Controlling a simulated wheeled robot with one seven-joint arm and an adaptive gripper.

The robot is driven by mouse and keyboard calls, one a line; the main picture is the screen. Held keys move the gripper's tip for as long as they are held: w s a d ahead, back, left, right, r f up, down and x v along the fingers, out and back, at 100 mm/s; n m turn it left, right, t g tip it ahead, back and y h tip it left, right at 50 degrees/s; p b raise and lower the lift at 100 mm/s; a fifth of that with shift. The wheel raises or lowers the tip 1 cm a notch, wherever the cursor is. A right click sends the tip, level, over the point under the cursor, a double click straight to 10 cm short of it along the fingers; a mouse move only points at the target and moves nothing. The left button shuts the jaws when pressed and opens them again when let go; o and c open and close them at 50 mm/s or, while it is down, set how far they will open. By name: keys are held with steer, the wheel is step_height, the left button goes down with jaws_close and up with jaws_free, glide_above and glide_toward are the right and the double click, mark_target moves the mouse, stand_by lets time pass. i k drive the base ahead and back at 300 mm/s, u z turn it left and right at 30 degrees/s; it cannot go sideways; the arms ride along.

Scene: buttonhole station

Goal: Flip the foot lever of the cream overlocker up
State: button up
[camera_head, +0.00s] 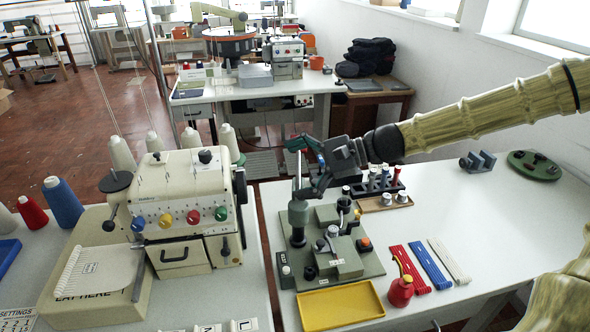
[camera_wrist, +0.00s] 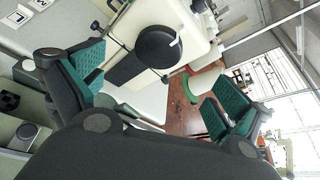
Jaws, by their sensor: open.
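The cream overlocker (camera_head: 185,190) stands on the left table, with coloured dials on its front and a dark handwheel on its right side. A small dark lever (camera_head: 225,245) hangs at its lower right front, and another black-knobbed lever (camera_head: 110,220) is at its left side. I cannot tell for sure which is the foot lever. My gripper (camera_head: 293,168) is open and empty, to the right of the overlocker and above the green-based machine. In the wrist view, a cream body with a round black wheel (camera_wrist: 158,46) shows beyond the open green-padded fingers.
The green-based machine (camera_head: 350,262) with a thin upright post stands below my gripper. Cones of thread stand behind the overlocker. A narrow gap separates the two tables.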

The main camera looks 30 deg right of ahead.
mark_target(108, 226)
steer(key=k, duration=1)
